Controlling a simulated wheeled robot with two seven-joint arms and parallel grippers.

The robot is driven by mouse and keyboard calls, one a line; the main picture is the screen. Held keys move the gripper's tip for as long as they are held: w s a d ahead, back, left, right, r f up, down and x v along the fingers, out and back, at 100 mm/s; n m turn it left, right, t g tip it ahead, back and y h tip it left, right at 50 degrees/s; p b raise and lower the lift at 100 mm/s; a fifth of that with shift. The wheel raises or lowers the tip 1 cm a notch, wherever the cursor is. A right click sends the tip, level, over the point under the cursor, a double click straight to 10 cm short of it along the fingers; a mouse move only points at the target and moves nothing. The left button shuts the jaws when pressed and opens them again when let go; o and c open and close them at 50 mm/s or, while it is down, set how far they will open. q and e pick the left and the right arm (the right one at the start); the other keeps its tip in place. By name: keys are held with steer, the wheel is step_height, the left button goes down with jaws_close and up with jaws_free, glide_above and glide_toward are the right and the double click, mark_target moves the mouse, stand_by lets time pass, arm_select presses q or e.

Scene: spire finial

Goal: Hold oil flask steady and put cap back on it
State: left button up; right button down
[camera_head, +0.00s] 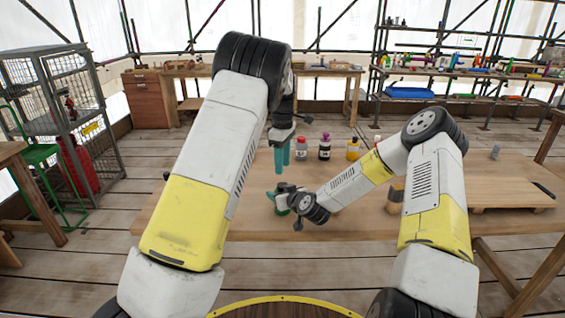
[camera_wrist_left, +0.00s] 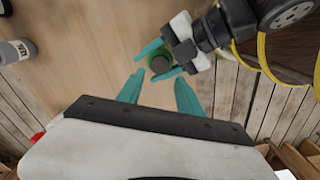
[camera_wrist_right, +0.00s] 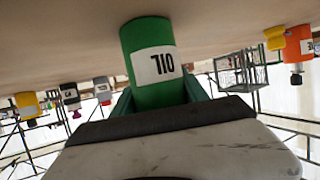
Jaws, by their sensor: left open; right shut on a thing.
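The green oil flask (camera_wrist_right: 150,58) with its white OIL label stands on the workbench (camera_head: 240,222). My right gripper (camera_wrist_right: 158,98) is shut on its side. In the left wrist view the flask (camera_wrist_left: 160,63) is seen from above between the right gripper's teal fingers (camera_wrist_left: 160,61). Its top looks dark, and I cannot tell whether that is the cap or the open mouth. My left gripper (camera_head: 281,156) points down above the bench, behind and above the flask in the head view. Its fingers (camera_wrist_left: 157,92) are apart with nothing between them. No loose cap can be made out.
A red-topped bottle (camera_head: 301,148), a dark bottle (camera_head: 325,148) and a yellow bottle (camera_head: 353,150) stand along the bench's far side.

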mark_target(282, 185)
arm_select(q)
step_height(282, 185, down, 8)
steer(key=shift+r, duration=0.1)
stand_by(0.4)
jaws_close()
steer(key=m, duration=0.2)
steer(key=shift+m, duration=0.4)
steer(key=m, duration=1.1)
